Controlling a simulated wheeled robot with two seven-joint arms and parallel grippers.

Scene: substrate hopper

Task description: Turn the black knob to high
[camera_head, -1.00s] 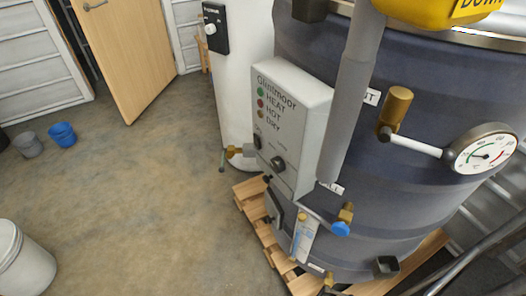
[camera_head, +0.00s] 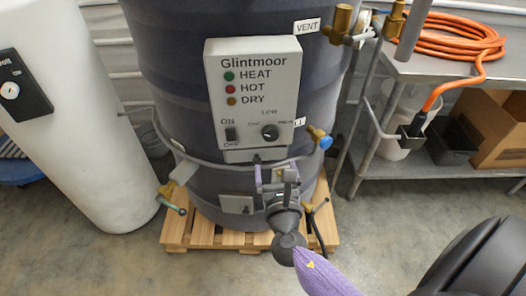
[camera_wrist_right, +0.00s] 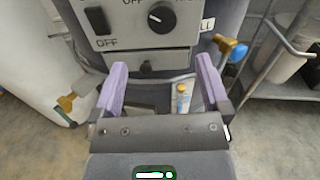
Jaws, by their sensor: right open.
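The black knob (camera_head: 270,132) is on the lower right of the light grey Glintmoor control panel (camera_head: 284,60), on the front of a dark drum. Its setting is too small to read surely. In the right wrist view the knob (camera_wrist_right: 162,17) is at the top centre, beyond the fingertips. My right gripper (camera_head: 276,176) is just below the panel in the head view, apart from the knob. Its two purple fingers (camera_wrist_right: 162,78) are spread with nothing between them in the wrist view. My left gripper is not in view.
A black ON/OFF switch (camera_head: 231,135) is left of the knob. A grey pipe (camera_head: 215,165) runs below the panel, with a blue-ended brass valve (camera_head: 322,139) to the right. The drum stands on a wooden pallet (camera_head: 190,230). A metal bench (camera_head: 450,70) is at right.

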